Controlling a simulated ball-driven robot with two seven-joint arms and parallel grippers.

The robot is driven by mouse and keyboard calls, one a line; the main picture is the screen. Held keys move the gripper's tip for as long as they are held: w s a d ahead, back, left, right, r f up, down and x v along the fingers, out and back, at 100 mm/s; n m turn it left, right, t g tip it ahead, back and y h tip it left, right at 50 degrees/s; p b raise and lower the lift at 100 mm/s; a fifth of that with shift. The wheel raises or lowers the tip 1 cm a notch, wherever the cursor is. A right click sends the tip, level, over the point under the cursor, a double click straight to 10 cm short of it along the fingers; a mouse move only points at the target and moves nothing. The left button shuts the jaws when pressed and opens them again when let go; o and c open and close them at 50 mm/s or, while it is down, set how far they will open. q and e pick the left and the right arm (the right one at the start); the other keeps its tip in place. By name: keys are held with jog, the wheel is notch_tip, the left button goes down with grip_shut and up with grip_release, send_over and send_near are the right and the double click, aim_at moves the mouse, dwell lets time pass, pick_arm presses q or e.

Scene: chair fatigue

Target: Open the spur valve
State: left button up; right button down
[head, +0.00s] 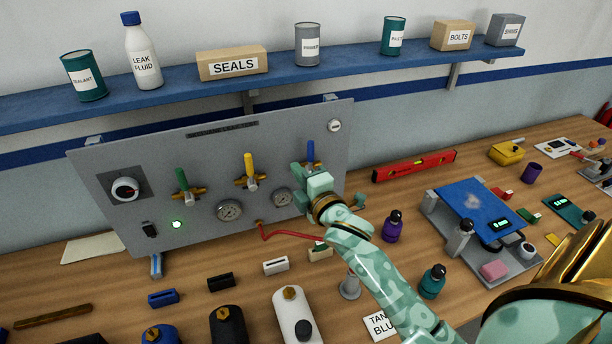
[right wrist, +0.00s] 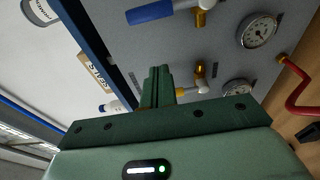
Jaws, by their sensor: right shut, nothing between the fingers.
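A grey panel (head: 95,180) stands at the back of the wooden bench. It carries a green-handled valve (head: 181,178), a yellow-handled valve (head: 249,164) and a blue-handled valve (head: 310,151), all with handles pointing up. I cannot read which one is the spur valve. My right gripper (head: 298,172) is shut and empty in front of the panel, beside the blue valve and partly covering it. In the right wrist view the blue handle (right wrist: 150,12) is apart from the shut fingers (right wrist: 158,82). These fingers partly hide a second valve's brass fitting (right wrist: 200,75). My left gripper is not in view.
Gauges (head: 229,210) and a red hose (head: 290,235) sit low on the panel. A blue shelf (head: 280,76) with cans, a bottle and boxes runs above. Bottles, blocks and a blue-topped stand (head: 470,205) crowd the bench. A red level (head: 414,166) lies right of the panel.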

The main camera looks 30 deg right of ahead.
aim_at(311, 158)
jog(key=w, duration=0.6)
jog(key=shift+d, duration=0.25)
jog(key=d, duration=0.1)
jog(key=s+d, duration=0.1)
jog(key=d+p, duration=0.1)
jog(key=shift+s+d, duration=0.35)
jog(key=shift+s, duration=0.05)
